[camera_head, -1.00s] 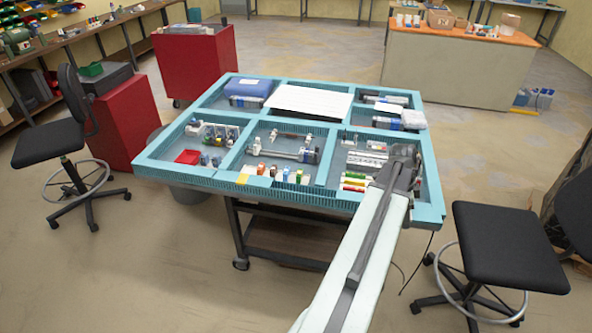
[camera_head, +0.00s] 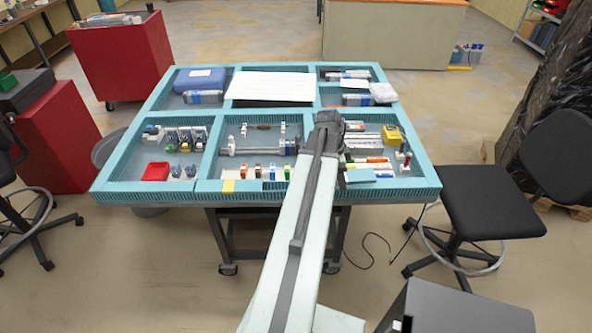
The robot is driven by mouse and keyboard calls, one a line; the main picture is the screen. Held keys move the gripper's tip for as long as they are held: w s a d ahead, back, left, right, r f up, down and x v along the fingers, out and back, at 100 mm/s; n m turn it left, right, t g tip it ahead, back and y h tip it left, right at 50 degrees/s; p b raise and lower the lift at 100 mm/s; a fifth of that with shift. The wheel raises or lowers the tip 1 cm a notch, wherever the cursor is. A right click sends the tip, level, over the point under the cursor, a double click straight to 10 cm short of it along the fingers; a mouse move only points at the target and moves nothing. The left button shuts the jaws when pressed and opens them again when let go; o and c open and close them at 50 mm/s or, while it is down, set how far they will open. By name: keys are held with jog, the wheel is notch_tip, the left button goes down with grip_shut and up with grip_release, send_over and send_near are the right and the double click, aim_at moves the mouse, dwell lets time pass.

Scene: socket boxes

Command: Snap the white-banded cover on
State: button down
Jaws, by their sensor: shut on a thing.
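My gripper (camera_head: 328,122) is at the far end of my arm, over the boundary between the middle and right front compartments of the teal table. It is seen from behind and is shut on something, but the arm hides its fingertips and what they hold. I cannot make out the white-banded cover. A row of small coloured boxes (camera_head: 258,172) stands along the front of the middle compartment, left of my arm. Their bands are too small to read. More small parts (camera_head: 186,138) stand in the left front compartment.
The teal divided table (camera_head: 211,150) has raised walls. A red tray (camera_head: 155,172) lies in the left front compartment and a yellow block (camera_head: 391,134) in the right one. A white sheet (camera_head: 270,86) lies at the back. A black stool (camera_head: 478,205) stands close on the right.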

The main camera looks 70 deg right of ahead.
jog(key=w+a+r+p, duration=0.1)
jog(key=w+a, duration=0.1)
jog(key=w, duration=0.5)
jog(key=w+a+r, duration=0.1)
jog(key=w+a, duration=0.1)
jog(key=w, duration=0.5)
jog(key=shift+m, duration=0.3)
notch_tip(320, 180, down, 6)
jog(key=b, duration=0.5)
jog(key=shift+w+d, duration=0.1)
jog(key=shift+d, duration=0.05)
jog(key=shift+f, duration=0.1)
jog(key=shift+f+b, duration=0.2)
jog(key=shift+b, duration=0.15)
jog(key=shift+f+b, duration=0.65)
jog(key=shift+c, duration=2.2)
grip_release()
